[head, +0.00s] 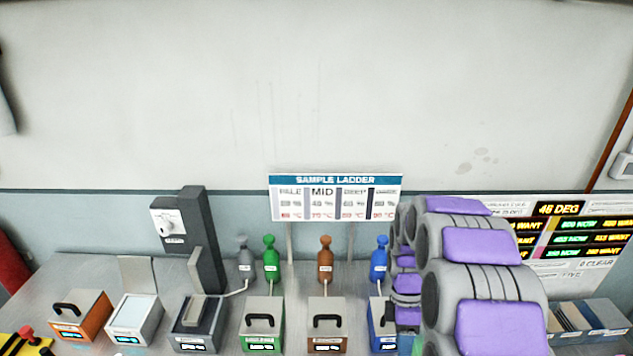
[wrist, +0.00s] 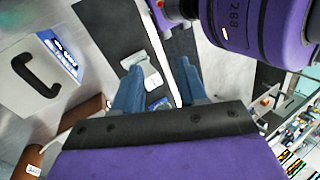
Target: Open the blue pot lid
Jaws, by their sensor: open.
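The blue pot (head: 383,330) stands at the right end of the row of pots in the head view. My arm covers its right part, and its lid is largely hidden there. In the wrist view, a pale lid (wrist: 55,95) with a black arched handle (wrist: 37,68) lies at the left, with a blue face beside it; it looks like the blue pot. My gripper (wrist: 160,85) is open with empty space between its two blue-grey fingers. It is to the right of that handle and apart from it.
Brown (head: 327,325), green (head: 262,325) and orange (head: 80,318) pots stand left of the blue one. Bottles, including a blue one (head: 379,260), stand behind. A sample sign (head: 335,197) rises at the back. A divided tray (head: 590,320) is at the right.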

